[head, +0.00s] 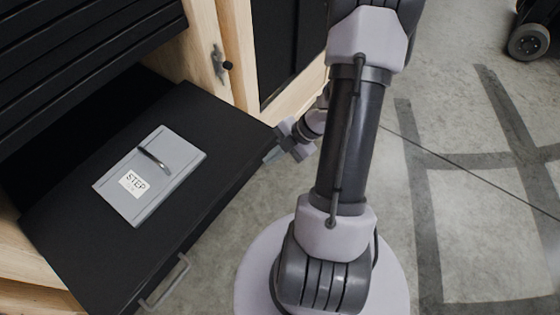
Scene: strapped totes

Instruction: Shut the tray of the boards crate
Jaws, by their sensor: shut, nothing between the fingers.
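The boards crate (208,45) is a pale wooden frame with black slatted fronts at the left. Its black tray (222,122) is pulled out toward the lower right. A grey flat box (180,160) with a dark handle and a "STEP" label lies on the tray. A metal bar handle (165,284) is on the tray's front edge at the bottom. My gripper (272,152) is by the tray's right corner, partly hidden by my arm. Its fingers are shut with nothing in them. I cannot tell whether it touches the tray.
A metal latch with a black knob (227,66) is on the wooden post above the tray. A dark wheeled thing (528,40) stands at the upper right. The concrete floor (480,190) with dark tape lines is clear at the right. A thin dark line crosses it.

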